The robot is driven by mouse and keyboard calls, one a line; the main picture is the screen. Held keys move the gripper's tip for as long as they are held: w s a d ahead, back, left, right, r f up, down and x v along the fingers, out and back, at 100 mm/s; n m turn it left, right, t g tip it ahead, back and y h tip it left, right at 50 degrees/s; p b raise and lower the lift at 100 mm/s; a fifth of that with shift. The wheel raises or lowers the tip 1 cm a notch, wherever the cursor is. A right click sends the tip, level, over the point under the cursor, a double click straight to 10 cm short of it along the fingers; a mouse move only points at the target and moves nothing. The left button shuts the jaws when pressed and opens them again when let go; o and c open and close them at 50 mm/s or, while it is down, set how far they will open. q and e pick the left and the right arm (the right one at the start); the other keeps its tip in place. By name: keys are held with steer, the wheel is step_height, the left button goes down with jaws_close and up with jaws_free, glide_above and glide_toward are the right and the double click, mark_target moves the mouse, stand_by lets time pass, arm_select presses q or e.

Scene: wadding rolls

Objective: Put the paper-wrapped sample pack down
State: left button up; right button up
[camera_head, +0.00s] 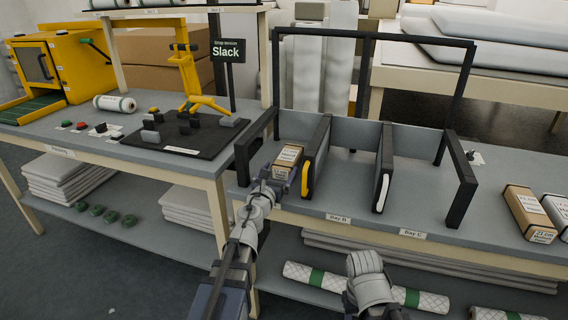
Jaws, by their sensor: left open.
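A brown paper-wrapped sample pack (288,156) with a white label sits in the leftmost bay of the black-framed rack (352,131). My left gripper (272,178) is open at the near end of this pack; its fingers are small and partly merge with the pack, so I cannot tell if they touch it. Another brown pack (528,214) with a white label lies on the bench at the far right, beside a paler pack (557,212). Part of my right arm shows at the bottom centre, but its gripper cannot be made out.
Dividers with a yellow edge (306,179) and a white edge (382,192) split the rack. Bays B and C look empty. Rolls lie on the lower shelf.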

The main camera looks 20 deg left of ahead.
arm_select(q)
steer(key=s, duration=0.4)
steer(key=shift+s+a, duration=0.1)
steer(key=shift+s, duration=0.3)
stand_by(1.1)
